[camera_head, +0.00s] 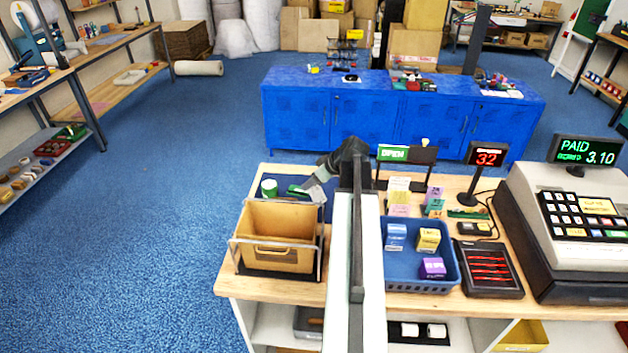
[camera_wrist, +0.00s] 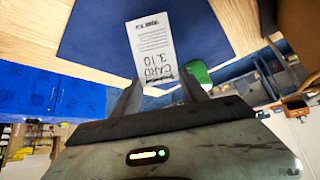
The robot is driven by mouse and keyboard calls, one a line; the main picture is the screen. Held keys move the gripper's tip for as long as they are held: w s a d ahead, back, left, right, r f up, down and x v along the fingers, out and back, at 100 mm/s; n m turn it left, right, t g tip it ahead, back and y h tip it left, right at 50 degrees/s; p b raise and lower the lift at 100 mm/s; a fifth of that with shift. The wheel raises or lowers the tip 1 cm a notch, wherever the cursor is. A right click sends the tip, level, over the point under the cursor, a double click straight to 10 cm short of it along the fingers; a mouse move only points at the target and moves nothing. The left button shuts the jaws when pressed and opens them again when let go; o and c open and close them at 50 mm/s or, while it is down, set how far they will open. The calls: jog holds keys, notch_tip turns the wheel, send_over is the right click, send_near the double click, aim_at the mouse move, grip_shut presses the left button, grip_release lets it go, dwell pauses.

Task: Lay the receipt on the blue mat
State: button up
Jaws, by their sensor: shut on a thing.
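The receipt (camera_wrist: 152,45) is a white printed slip reading "CARD 3.10". In the wrist view its near end is between the fingers of my gripper (camera_wrist: 160,84), which is shut on it. The rest of the slip extends beyond the fingertips, over the blue mat (camera_wrist: 95,35). I cannot tell whether the slip touches the mat. In the head view the mat (camera_head: 328,211) is partly hidden behind a tan box and my arm. My gripper is at the counter's back left there, and its fingers are hard to make out.
The tan box (camera_head: 276,232) in a metal frame stands in front of the mat. A green cylinder (camera_head: 269,187) is close to its back left.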

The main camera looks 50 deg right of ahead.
jog(key=shift+f, duration=0.5)
jog(key=shift+r, duration=0.1)
jog(key=o, duration=0.9)
jog(key=p+v, duration=0.6)
jog(key=v, duration=0.1)
jog(key=shift+s+r, duration=0.25)
jog(key=shift+r, duration=0.05)
